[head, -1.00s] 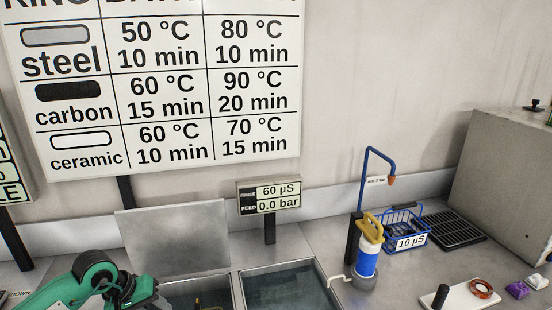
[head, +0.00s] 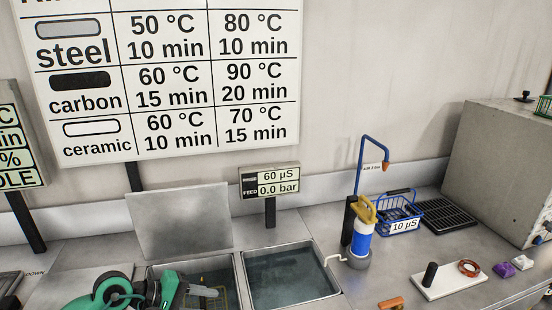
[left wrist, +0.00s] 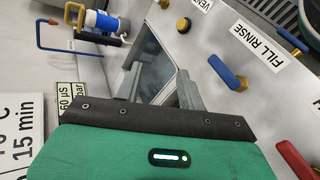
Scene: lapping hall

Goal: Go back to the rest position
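My left gripper (head: 205,291) comes in at the bottom left of the head view, green and dark, in front of the left basin (head: 232,268). In the left wrist view its two grey fingers (left wrist: 158,88) stand apart, with nothing seen between them but a basin behind. My right arm and gripper are not in view.
A right basin (head: 290,275) holds water. A blue and white cartridge (head: 360,240), a blue wire basket (head: 400,222) and a white board (head: 450,281) stand to the right. A blue valve handle (left wrist: 226,70) and a red one (left wrist: 296,160) show in the wrist view.

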